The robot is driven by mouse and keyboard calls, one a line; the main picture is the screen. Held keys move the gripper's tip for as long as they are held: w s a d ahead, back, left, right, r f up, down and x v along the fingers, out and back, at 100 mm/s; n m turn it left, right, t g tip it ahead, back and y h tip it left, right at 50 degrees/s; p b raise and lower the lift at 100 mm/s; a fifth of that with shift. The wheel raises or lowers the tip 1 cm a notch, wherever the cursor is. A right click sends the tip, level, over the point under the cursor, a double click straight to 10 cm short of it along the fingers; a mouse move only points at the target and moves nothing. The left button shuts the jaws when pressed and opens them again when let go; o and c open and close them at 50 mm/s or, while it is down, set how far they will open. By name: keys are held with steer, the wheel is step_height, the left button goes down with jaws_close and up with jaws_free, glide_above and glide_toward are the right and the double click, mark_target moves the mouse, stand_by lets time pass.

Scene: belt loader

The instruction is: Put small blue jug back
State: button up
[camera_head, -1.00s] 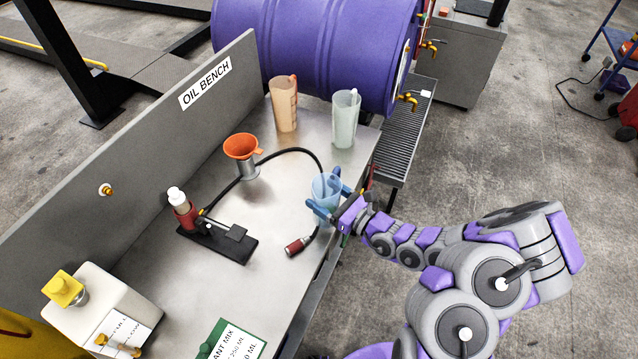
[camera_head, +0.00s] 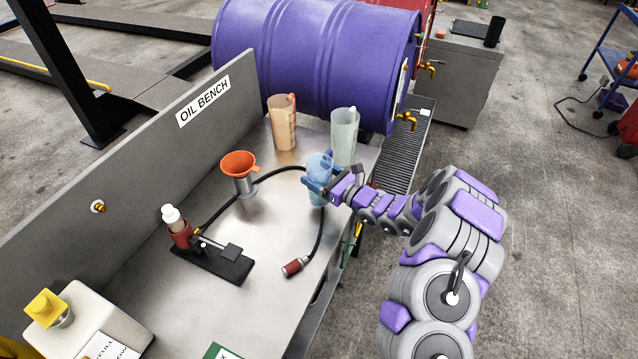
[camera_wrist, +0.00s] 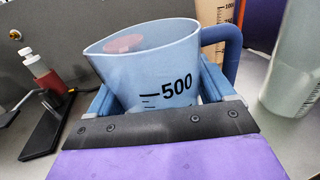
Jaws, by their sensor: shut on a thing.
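The small blue jug (camera_head: 319,168) is translucent, with a darker blue handle and a 500 mark that shows in the wrist view (camera_wrist: 165,70). My gripper (camera_head: 318,184) is shut on the jug's body, with one finger on each side. The jug is upright over the right edge of the oil bench (camera_head: 262,232), close to the clear jug. I cannot tell whether its base touches the bench. In the wrist view my gripper (camera_wrist: 160,100) has the jug between its blue fingers, and its lower part is hidden.
A clear jug (camera_head: 344,138) stands just behind the blue one, with an orange jug (camera_head: 282,122) to its left. An orange funnel (camera_head: 238,165), a hand pump (camera_head: 212,255) and its black hose (camera_head: 321,232) are on the bench. A purple drum (camera_head: 310,55) lies behind.

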steer(key=f, duration=0.1)
steer(key=f+b, duration=0.1)
steer(key=f, duration=0.2)
steer(key=shift+w+a, duration=0.15)
steer(key=shift+a, duration=0.1)
steer(key=shift+r, duration=0.15)
steer(key=o, duration=1.1)
steer(key=shift+o, duration=0.2)
steer(key=shift+d, duration=0.1)
